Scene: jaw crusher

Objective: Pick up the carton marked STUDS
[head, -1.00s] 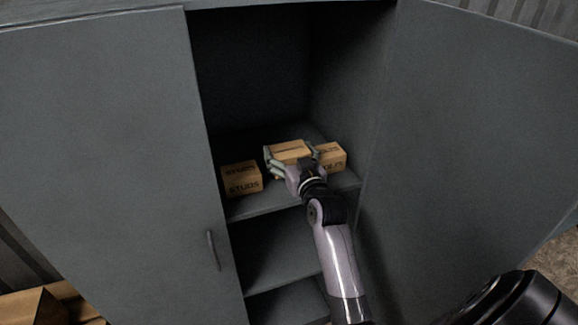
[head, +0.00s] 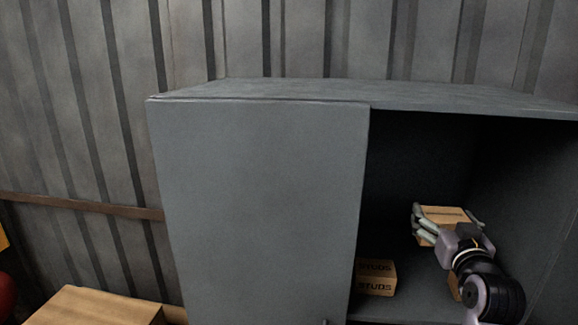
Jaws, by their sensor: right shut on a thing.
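A carton marked STUDS (head: 376,279) sits on the cabinet shelf, partly cut off by the closed left door. My right gripper (head: 440,222) is shut on another brown carton (head: 445,214) inside the cabinet, to the right of the STUDS carton and higher in the picture. The marking on the held carton is hidden by the gripper. A bit of a further carton (head: 454,287) shows below my right gripper, mostly hidden by my arm. My left gripper is not in view.
The grey cabinet's closed left door (head: 262,205) stands left of the opening. Its right side is open, with a dark interior. A brown box (head: 95,306) stands at the lower left. A corrugated wall is behind.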

